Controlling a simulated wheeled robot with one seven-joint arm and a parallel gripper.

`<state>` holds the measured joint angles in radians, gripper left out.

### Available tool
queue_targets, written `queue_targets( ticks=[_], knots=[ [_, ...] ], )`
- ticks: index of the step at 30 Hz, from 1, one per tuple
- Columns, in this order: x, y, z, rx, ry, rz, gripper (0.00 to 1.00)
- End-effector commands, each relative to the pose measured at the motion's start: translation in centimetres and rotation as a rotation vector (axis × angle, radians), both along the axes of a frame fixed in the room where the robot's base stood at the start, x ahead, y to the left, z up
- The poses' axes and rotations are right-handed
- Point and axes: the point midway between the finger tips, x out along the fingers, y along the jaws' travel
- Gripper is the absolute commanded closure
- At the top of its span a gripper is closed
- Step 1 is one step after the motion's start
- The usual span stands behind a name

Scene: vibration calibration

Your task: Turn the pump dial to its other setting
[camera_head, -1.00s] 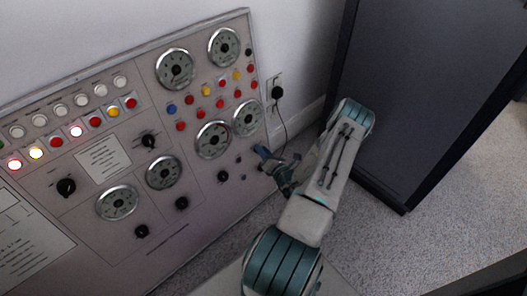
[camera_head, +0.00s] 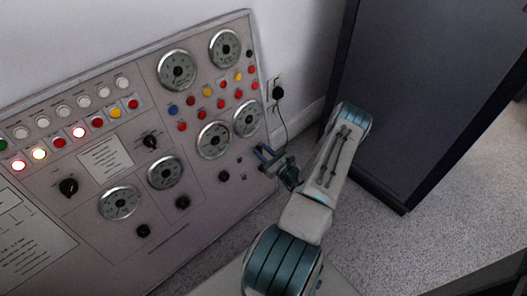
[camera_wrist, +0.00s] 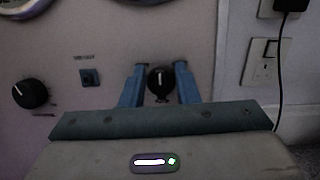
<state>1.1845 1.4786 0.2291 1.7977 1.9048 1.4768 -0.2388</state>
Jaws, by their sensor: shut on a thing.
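The black dial (camera_wrist: 160,82) is at the lower right of the grey control panel, between my two blue fingers in the wrist view. A white mark on it points about straight up. My gripper (camera_wrist: 160,84) is shut on the dial, one finger on each side. In the head view my gripper (camera_head: 262,158) is at the panel's lower right edge, and the dial is hidden by the fingers. The dial's label cannot be read.
Another black knob (camera_wrist: 31,93) and a small switch (camera_wrist: 90,77) are left of the dial. A wall socket (camera_wrist: 265,62) with a black plug and cord is at right. A dark cabinet (camera_head: 420,90) stands right of my arm. Gauges and coloured buttons cover the panel (camera_head: 215,232).

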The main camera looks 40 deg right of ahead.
Motion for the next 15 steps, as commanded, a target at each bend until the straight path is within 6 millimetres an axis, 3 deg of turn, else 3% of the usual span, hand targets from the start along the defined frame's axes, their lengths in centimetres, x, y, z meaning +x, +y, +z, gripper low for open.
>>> queue_targets(
  ticks=[15],
  knots=[
    [-0.07, 0.27, -0.14, -0.463, -0.033, 0.095, 0.95]
  ],
)
